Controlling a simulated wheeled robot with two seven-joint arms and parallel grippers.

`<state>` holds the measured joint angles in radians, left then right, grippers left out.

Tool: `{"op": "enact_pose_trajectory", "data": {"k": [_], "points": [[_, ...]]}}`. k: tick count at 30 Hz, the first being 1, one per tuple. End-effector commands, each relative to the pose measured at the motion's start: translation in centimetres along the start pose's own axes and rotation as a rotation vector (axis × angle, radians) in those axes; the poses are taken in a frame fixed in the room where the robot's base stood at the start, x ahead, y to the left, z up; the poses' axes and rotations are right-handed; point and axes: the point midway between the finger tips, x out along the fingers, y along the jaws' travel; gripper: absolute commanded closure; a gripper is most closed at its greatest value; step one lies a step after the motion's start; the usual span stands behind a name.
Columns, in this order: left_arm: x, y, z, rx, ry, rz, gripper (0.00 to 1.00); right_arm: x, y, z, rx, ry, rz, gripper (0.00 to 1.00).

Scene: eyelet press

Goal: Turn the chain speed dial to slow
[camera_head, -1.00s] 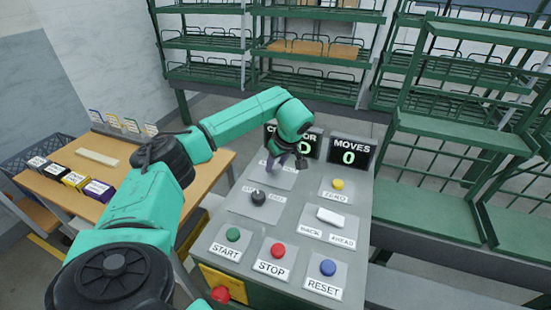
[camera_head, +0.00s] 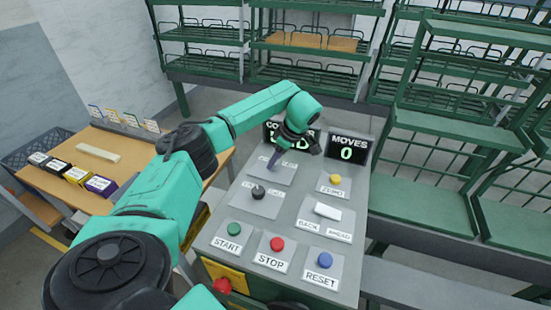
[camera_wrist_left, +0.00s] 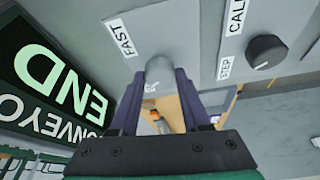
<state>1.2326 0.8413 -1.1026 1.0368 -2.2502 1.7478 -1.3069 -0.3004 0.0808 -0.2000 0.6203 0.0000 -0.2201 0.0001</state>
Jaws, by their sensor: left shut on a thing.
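The chain speed dial (camera_wrist_left: 160,72) is a grey round knob in the left wrist view, beside a FAST label (camera_wrist_left: 124,38). My left gripper (camera_wrist_left: 158,78) has its two purple fingers on either side of the dial and is shut on it. In the head view the left gripper (camera_head: 272,163) reaches down to the dial's plate (camera_head: 284,175) at the upper left of the console. The dial is hidden there behind the fingers. No SLOW label is readable, and the dial's pointer cannot be made out. My right gripper is not in view.
A black knob (camera_head: 258,192), with STEP and CALL labels in the wrist view, sits close to the dial. The console (camera_head: 205,241) also has START, STOP and RESET buttons, a yellow button (camera_head: 335,179) and a white switch (camera_head: 327,211). Displays stand behind the dial.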

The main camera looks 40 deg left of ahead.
Motion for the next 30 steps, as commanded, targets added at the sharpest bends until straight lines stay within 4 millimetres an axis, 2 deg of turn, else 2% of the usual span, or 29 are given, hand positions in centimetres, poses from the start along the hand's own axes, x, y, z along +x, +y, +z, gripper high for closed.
{"op": "enact_pose_trajectory", "data": {"k": [7,8,9,10,19,23,26,30], "points": [[-0.1,0.1,-0.1,-0.003,-0.001,0.003,1.00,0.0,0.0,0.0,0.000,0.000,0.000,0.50],[-0.1,0.1,-0.1,-0.003,-0.001,0.003,0.46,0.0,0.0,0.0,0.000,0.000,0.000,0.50],[-0.1,0.1,-0.1,-0.002,-0.001,0.003,0.31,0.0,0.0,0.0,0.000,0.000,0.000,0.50],[-0.1,0.1,-0.1,-0.002,-0.001,0.003,0.23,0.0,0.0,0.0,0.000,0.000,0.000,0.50],[-0.1,0.0,0.0,0.000,-0.001,0.002,0.23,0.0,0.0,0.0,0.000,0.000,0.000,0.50],[-1.0,0.1,0.1,0.000,-0.002,0.003,0.23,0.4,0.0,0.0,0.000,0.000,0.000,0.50],[-3.0,0.1,0.1,0.000,-0.002,0.008,0.23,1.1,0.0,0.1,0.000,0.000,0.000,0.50],[-7.1,0.2,0.2,-0.001,-0.002,0.009,0.23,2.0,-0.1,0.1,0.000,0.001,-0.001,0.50]]}}
